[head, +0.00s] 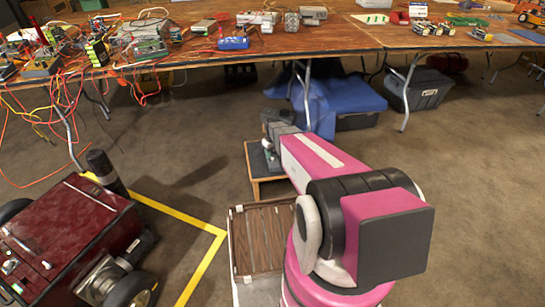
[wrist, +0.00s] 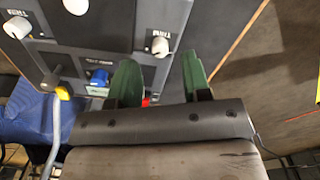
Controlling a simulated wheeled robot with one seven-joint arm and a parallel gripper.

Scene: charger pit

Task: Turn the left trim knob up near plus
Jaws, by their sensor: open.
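A dark control panel (wrist: 105,25) fills the upper left of the wrist view. A white knob (wrist: 160,46) sits between and just beyond the tips of my gripper's green fingers (wrist: 160,60). The fingers are open, and I see no contact with the knob. A second white knob (wrist: 18,27) is at the picture's left.
A wooden crate (head: 258,240) and a dark red cart (head: 65,235) stand nearby. A cluttered long table (head: 330,38) runs behind.

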